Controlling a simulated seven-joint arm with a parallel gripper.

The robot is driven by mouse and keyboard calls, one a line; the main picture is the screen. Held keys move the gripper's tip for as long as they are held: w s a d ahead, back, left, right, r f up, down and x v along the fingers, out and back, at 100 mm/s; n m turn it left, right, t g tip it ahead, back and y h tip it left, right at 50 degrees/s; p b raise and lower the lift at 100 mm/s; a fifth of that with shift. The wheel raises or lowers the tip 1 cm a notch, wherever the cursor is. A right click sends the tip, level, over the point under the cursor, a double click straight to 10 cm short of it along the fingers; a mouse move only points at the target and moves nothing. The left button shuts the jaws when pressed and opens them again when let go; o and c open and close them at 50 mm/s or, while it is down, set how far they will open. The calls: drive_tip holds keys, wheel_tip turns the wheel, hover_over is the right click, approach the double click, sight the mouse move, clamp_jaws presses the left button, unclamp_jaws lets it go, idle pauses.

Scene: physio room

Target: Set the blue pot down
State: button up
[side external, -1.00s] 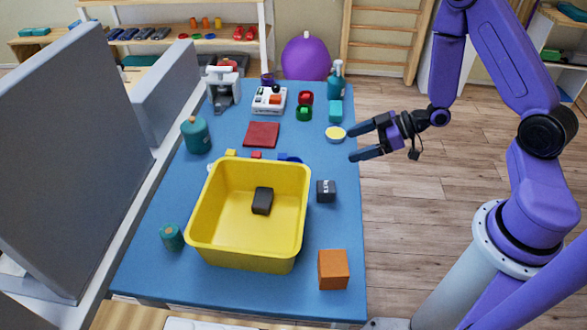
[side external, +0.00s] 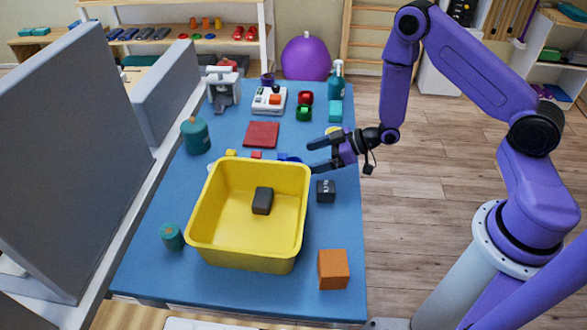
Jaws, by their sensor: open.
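A small blue round thing (side external: 289,158) sits on the blue table just behind the yellow tub's far rim. The tub partly hides it, and I cannot tell for sure that it is the blue pot. My gripper (side external: 312,158) is open and empty, its fingers pointing left toward that blue thing. The fingertips are close to its right side, but I cannot tell their height above the table. Nothing is held.
The yellow tub (side external: 197,225) holds a dark block (side external: 262,200). A black block (side external: 326,191) and an orange cube (side external: 333,270) stand to its right. A red square (side external: 262,134) lies behind. Teal jars (side external: 195,135) stand at the left.

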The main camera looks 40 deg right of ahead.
drive_tip(key=shift+x, duration=2.55)
drive_tip(key=shift+a, duration=0.1)
drive_tip(key=c, duration=1.3)
drive_tip(key=shift+o, duration=0.2)
drive_tip(key=shift+r, duration=0.1)
wheel_tip(320, 180, up, 9)
wheel_tip(320, 180, up, 5)
drive_tip(key=m+t+h, duration=0.3)
drive_tip(key=m+h, duration=0.1)
drive_tip(key=m, duration=0.1)
hover_over(299, 162)
drive_tip(key=s+d, duration=0.2)
drive_tip(key=s+d+r+m+h, duration=0.1)
drive_tip(key=s+d+m+h, duration=0.2)
drive_tip(key=d, duration=0.3)
drive_tip(key=shift+s+r+m+t+h, duration=0.3)
drive_tip(key=shift+s+r+m+h, duration=0.15)
drive_tip(key=shift+h, duration=0.35)
